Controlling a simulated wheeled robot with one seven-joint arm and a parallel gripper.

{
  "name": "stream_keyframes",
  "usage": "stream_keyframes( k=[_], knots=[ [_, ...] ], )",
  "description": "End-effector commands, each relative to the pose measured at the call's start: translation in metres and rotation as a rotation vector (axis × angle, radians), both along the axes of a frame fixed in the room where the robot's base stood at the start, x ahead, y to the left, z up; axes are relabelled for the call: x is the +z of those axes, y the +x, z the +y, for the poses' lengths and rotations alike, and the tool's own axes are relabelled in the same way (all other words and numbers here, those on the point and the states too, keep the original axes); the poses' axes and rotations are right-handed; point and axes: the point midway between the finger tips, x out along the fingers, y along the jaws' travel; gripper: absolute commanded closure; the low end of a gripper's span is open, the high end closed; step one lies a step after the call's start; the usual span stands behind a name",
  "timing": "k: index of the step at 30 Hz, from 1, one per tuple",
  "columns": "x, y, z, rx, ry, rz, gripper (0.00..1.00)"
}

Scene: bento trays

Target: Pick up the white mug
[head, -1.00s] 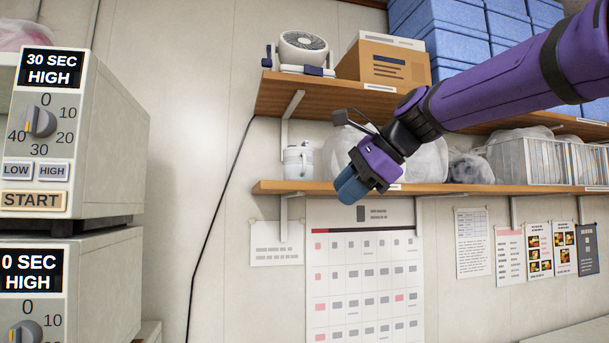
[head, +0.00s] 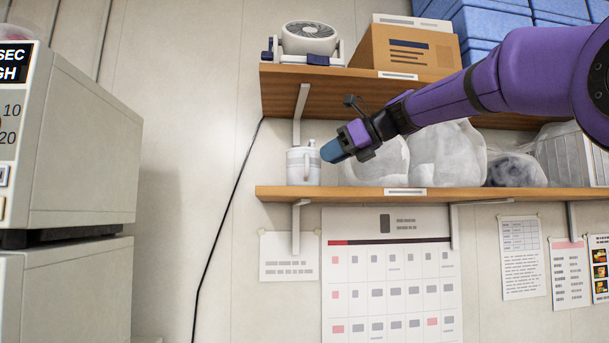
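The white mug (head: 302,167) stands upright at the left end of the lower wooden shelf (head: 290,193), with something whitish showing above its rim. My gripper (head: 334,151) has blue fingertips and a purple body. It points left and slightly down, just right of the mug at about the height of its upper part. The fingertips appear close to the mug's right side; I cannot tell whether they touch it or are nearer to me. The fingers overlap in this view, so their opening is hidden.
The upper shelf (head: 280,88) runs above my gripper and carries a small fan (head: 303,40) and a cardboard box (head: 405,52). White plastic bags (head: 447,155) fill the lower shelf behind and right of my gripper. A bracket (head: 301,105) hangs above the mug. Microwaves (head: 85,140) stand at left.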

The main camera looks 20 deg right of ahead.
Motion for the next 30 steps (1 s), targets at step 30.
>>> stream_keyframes(
  k=[30],
  knots=[
    [-0.021,0.034,0.034,-0.001,0.000,-0.003,1.00]
  ],
)
